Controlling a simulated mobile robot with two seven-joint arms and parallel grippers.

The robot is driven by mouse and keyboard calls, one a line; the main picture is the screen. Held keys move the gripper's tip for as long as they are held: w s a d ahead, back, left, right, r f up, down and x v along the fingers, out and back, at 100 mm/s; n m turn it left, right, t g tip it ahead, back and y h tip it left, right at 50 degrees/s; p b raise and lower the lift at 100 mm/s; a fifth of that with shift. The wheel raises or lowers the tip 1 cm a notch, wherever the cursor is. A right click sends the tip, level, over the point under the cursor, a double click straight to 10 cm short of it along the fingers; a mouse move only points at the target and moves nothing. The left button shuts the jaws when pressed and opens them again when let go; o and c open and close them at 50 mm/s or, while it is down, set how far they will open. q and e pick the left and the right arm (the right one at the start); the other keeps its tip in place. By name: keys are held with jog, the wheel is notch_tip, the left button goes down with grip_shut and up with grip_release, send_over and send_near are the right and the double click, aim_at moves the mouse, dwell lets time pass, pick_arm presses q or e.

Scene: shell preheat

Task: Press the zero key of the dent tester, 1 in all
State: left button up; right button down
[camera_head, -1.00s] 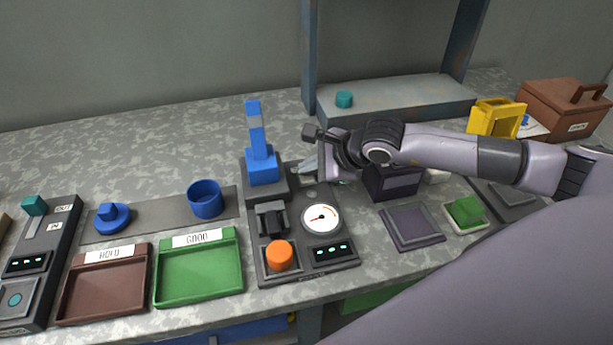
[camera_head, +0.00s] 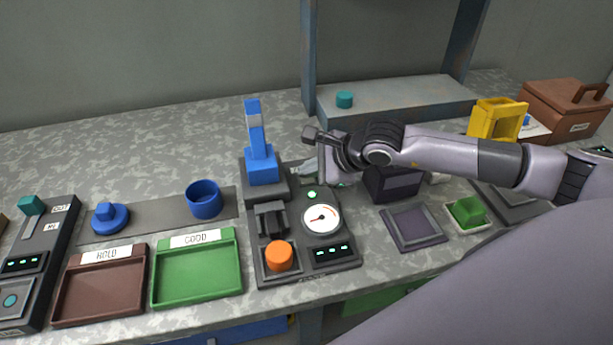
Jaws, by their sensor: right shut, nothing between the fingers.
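The dent tester (camera_head: 297,262) is a dark grey unit in the middle of the bench. It has a blue upright lever (camera_head: 258,150), a white dial (camera_head: 321,218), an orange round key (camera_head: 279,256) and a small dark display (camera_head: 333,251). A small lamp (camera_head: 312,194) above the dial glows green. My right gripper (camera_head: 308,169) is shut and empty at the back right of the tester, just right of the blue lever. The picture does not show clearly whether its tips touch the tester. No lettering marks the zero key legibly. My left gripper is out of view.
A green GOOD tray (camera_head: 197,302) and brown HOLD tray (camera_head: 101,319) lie left of the tester. A blue cup (camera_head: 204,200) and blue knobbed part (camera_head: 110,217) stand behind them. A purple-grey pad (camera_head: 413,229) and green block (camera_head: 467,211) lie right, under my right arm.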

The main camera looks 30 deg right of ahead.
aim_at(310, 181)
jog(key=shift+r+p, duration=0.3)
jog(key=shift+r, duration=0.5)
jog(key=shift+r+p, duration=1.25)
jog(key=shift+r, duration=1.3)
